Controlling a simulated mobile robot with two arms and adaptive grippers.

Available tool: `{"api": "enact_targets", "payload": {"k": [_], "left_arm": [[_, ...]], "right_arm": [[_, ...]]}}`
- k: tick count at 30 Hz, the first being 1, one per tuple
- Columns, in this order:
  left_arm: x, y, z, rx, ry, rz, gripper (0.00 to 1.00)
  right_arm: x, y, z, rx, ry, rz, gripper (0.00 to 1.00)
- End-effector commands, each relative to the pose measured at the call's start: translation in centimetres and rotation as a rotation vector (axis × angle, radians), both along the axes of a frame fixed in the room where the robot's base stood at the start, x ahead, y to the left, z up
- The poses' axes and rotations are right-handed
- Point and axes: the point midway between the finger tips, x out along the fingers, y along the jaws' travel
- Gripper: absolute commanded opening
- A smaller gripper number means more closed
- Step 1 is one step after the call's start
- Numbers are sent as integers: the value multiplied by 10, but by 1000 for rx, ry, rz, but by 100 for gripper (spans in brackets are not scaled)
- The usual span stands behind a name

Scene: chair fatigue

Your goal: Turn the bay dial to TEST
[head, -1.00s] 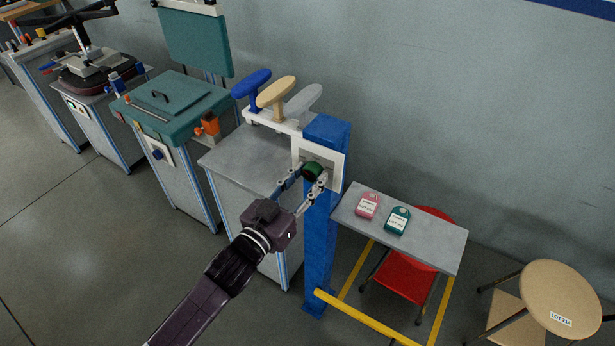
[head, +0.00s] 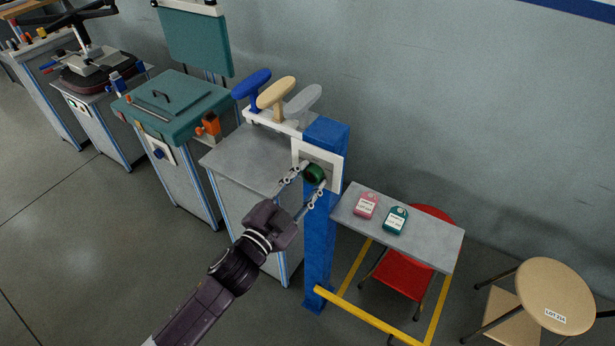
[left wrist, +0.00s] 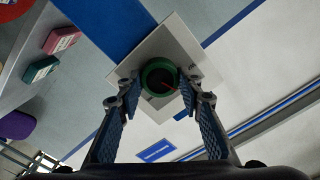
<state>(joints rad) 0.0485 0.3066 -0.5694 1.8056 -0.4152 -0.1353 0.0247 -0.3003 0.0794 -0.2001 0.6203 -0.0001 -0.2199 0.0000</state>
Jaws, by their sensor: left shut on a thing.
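The bay dial (head: 315,173) is a round green knob on a pale square plate (head: 335,168) fixed to a blue post (head: 322,235). In the left wrist view, the dial (left wrist: 146,76) has a dark face with a red pointer line. Marks on the plate (left wrist: 178,40) are too small to read. My left gripper (head: 313,177) reaches up from the lower left, its two fingers on opposite sides of the dial, shut on it. The fingers also show in the left wrist view (left wrist: 159,93), flanking the dial. My right gripper is not in view.
A yellow bar (head: 365,318) runs low in front. A grey cabinet (head: 245,165) stands left of the post.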

Motion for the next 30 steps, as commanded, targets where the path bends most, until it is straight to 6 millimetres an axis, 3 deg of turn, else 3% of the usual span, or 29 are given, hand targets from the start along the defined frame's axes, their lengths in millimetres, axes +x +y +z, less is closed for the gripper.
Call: {"api": "enact_targets", "payload": {"k": [12,30], "left_arm": [[0,-1,0,218,-127,-1,10],[0,-1,0,269,-157,-1,10]], "right_arm": [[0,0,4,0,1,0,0],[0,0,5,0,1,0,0]]}}
